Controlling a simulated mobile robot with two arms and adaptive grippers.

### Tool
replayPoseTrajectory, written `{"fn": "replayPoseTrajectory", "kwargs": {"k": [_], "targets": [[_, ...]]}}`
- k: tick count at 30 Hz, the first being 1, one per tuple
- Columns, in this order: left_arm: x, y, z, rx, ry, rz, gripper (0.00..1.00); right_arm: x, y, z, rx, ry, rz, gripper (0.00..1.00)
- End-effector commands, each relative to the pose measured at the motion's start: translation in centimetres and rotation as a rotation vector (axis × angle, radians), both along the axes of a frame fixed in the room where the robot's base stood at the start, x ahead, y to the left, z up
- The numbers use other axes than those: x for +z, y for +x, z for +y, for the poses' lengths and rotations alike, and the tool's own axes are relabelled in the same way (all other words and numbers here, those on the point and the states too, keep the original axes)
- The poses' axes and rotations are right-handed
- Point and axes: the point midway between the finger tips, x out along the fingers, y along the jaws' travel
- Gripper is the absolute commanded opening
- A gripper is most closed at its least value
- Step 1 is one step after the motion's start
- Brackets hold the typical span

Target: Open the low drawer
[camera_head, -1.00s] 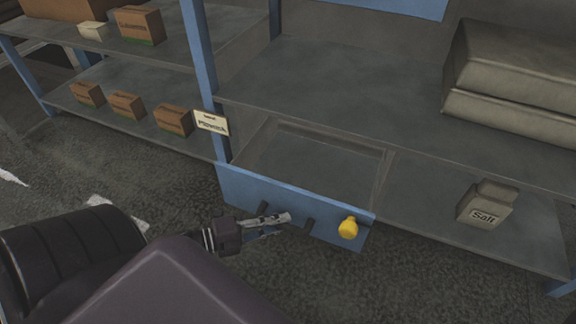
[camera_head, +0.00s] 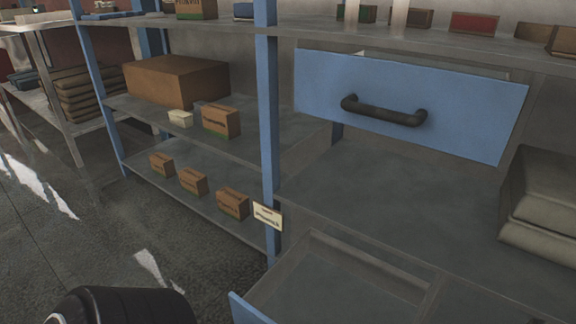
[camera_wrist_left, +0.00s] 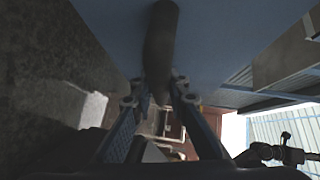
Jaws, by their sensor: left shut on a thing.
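The low drawer (camera_head: 330,285) shows at the bottom edge of the head view. It stands pulled out, with its grey interior seen from above and a corner of its blue front (camera_head: 246,308). Its handle is out of the head view. In the left wrist view, the blue drawer front (camera_wrist_left: 225,35) fills the top and its dark handle (camera_wrist_left: 161,40) runs down between my fingers. My left gripper (camera_wrist_left: 160,98) is shut on this handle. My right gripper is in neither view.
An upper blue drawer (camera_head: 450,105) with a black handle is above. A blue post (camera_head: 267,130) with a paper label (camera_head: 268,215) stands left of the low drawer. Brown boxes (camera_head: 193,182) sit on the left shelves. Grey sacks (camera_head: 545,215) lie at right.

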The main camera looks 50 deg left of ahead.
Motion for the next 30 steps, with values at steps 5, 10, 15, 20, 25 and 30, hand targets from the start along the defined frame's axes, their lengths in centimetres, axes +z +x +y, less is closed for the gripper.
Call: {"fn": "replayPoseTrajectory", "kwargs": {"k": [5, 10, 15, 20, 25, 30], "targets": [[0.0, 0.0, 0.0, 0.0, 0.001, 0.001, 0.18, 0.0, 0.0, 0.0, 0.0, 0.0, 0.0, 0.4], [0.0, 0.0, 0.0, 0.0, 0.001, 0.001, 0.33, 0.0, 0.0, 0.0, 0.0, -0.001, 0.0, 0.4], [0.0, 0.0, 0.0, 0.0, 0.001, 0.001, 0.33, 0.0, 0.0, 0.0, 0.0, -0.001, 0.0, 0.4], [0.0, -0.4, 0.3, 0.001, 0.001, 0.003, 0.33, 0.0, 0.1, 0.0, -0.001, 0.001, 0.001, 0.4], [0.3, -2.7, 1.7, 0.0, 0.002, 0.006, 0.33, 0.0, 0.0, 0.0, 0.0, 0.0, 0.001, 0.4], [0.8, -5.9, 3.7, 0.002, 0.002, 0.006, 0.33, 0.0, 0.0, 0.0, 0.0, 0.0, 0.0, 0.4]]}}
